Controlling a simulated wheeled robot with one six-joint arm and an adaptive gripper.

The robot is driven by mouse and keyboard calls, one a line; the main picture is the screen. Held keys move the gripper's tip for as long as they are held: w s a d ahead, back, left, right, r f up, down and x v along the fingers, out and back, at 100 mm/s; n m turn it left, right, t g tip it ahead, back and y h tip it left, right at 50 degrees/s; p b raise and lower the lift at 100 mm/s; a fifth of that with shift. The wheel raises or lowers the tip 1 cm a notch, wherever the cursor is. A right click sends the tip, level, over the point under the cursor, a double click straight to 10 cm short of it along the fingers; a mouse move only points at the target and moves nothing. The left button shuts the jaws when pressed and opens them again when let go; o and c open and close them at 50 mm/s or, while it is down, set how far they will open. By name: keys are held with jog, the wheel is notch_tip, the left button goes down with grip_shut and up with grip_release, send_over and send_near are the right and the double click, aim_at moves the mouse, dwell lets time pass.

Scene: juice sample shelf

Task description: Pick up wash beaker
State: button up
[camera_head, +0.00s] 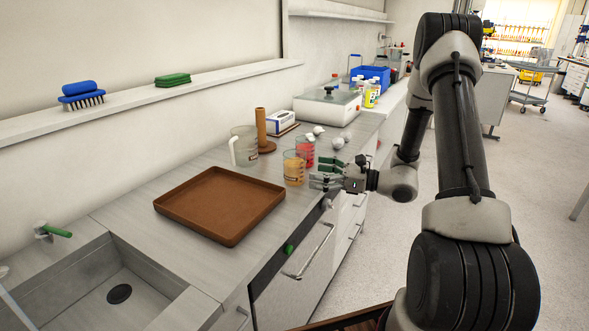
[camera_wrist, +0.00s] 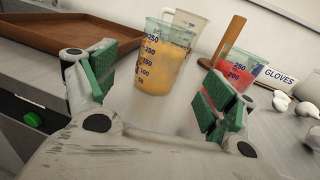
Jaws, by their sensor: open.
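A beaker with orange liquid (camera_head: 294,169) stands upright on the counter. In the wrist view this beaker (camera_wrist: 163,62) shows beyond and between my fingers. A beaker with red liquid (camera_head: 305,152) stands just behind it; in the wrist view it (camera_wrist: 245,66) is partly hidden by my right-hand finger. A larger clear jug with a handle (camera_head: 244,146) stands farther back left and looks empty; its rim (camera_wrist: 185,20) shows behind the orange beaker. No label tells which one is the wash beaker. My gripper (camera_head: 320,181) is open and empty, with green pads, close to the orange beaker at the counter's front edge.
A brown tray (camera_head: 222,233) lies left of the beakers. A brown post on a base (camera_head: 261,130), a gloves box (camera_head: 281,123) and crumpled white pieces (camera_head: 338,142) are behind and right. A sink (camera_head: 110,295) is at the near left.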

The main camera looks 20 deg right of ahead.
aim_at(300, 169)
jog(key=x, duration=0.6)
jog(key=shift+w+f, duration=0.1)
jog(key=shift+w, duration=0.05)
jog(key=c, duration=1.2)
